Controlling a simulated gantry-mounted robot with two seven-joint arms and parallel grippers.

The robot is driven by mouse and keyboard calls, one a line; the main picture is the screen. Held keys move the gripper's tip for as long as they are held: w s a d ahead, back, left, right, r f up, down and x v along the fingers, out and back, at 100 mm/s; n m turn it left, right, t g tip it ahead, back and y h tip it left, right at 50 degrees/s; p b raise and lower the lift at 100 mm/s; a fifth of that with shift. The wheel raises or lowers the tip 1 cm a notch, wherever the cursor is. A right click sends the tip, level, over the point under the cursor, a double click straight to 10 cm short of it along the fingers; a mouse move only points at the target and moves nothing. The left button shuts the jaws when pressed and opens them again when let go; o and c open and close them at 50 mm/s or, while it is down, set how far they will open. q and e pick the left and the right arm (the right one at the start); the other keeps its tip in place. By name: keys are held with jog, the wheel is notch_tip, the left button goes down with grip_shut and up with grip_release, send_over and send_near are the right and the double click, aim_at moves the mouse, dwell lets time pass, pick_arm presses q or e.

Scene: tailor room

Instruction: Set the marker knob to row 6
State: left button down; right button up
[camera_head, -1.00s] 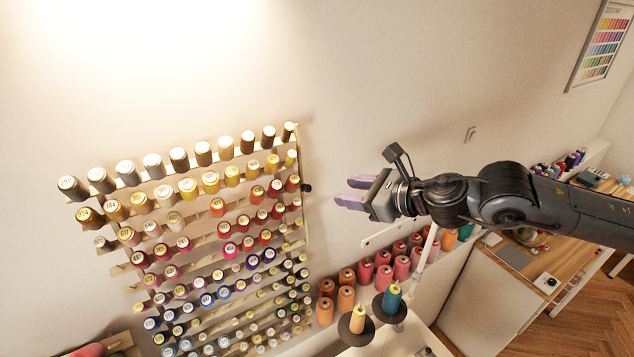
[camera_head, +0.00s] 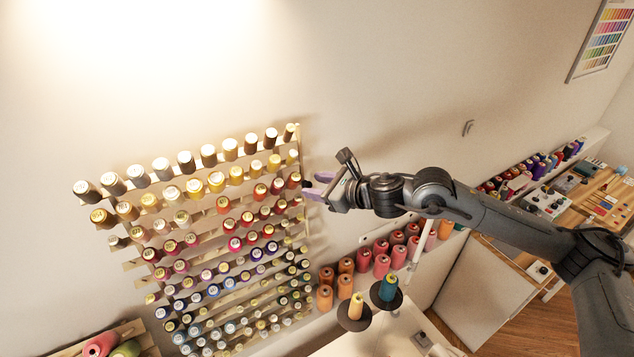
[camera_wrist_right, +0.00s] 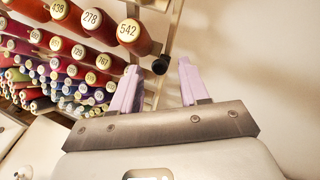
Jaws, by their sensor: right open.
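The marker knob (camera_wrist_right: 161,65) is a small black knob on the metal rail at the right edge of the thread rack. In the right wrist view it shows ahead of and between the two lilac fingers of my right gripper (camera_wrist_right: 157,85), close to the spool marked 542. My right gripper also shows in the head view (camera_head: 309,187), with its open fingers pointing left at the rack's right edge. The knob is largely hard to make out there, at the fingertips. I cannot tell whether the fingers touch it. My left gripper is not in view.
The thread rack (camera_head: 128,265) holds many rows of coloured spools, just left of my right gripper. Cones of thread stand on a shelf (camera_head: 362,258) below, with a yellow cone (camera_head: 356,306) and a teal cone (camera_head: 388,288) in front. The wall above is clear.

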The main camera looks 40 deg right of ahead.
jog(key=shift+w+a+f, duration=0.1)
jog(key=shift+w+f, duration=0.05)
jog(key=shift+w, duration=0.1)
grip_shut()
dwell(0.3)
